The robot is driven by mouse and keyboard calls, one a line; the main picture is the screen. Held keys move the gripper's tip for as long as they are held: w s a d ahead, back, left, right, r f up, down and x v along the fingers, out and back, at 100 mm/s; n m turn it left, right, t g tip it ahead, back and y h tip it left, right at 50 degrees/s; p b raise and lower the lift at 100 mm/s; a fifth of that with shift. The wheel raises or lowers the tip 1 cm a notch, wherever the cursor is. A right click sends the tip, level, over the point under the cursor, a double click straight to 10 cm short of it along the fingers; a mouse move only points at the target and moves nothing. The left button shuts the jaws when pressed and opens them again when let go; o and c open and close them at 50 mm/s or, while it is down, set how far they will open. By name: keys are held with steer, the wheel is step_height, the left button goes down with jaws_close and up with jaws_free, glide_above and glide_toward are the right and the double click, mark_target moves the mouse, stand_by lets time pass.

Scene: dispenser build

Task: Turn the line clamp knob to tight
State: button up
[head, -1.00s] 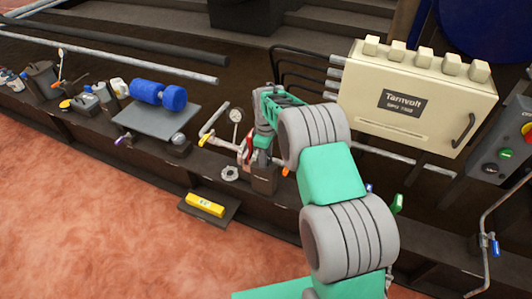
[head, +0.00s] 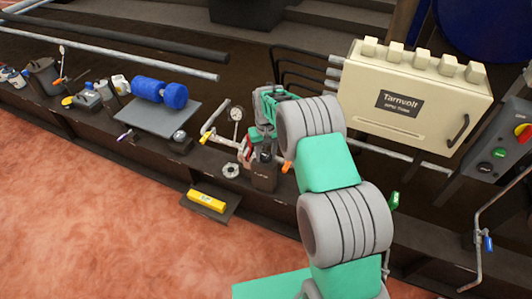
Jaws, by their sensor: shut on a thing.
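My gripper (head: 263,145) points down from the green wrist onto a small dark block, the line clamp (head: 264,180), on the bench edge. The gripper is shut at the top of this block, where the clamp's knob sits. The knob is mostly hidden by the dark fingers, and its turn position cannot be read. A red part (head: 246,151) shows just left of the fingers.
A round gauge (head: 236,115) and a pipe with a yellow-tipped handle (head: 205,138) stand close left. An orange-tipped part (head: 287,167) is close right. A cream Tarnvolt cabinet (head: 420,108) stands to the right. A yellow box (head: 206,201) lies on a low shelf in front.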

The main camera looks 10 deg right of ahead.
mark_target(266, 155)
steer(key=m, duration=0.4)
steer(key=shift+w+r+m, duration=0.1)
steer(key=shift+m, duration=0.2)
steer(key=m+p, duration=0.1)
steer(key=m, duration=0.3)
steer(key=shift+m, duration=0.4)
steer(key=o, duration=1.2)
steer(key=shift+d, duration=0.1)
steer(key=shift+o, duration=0.9)
step_height(266, 155, up, 8)
steer(key=shift+f+p, duration=0.15)
steer(key=shift+p, duration=0.4)
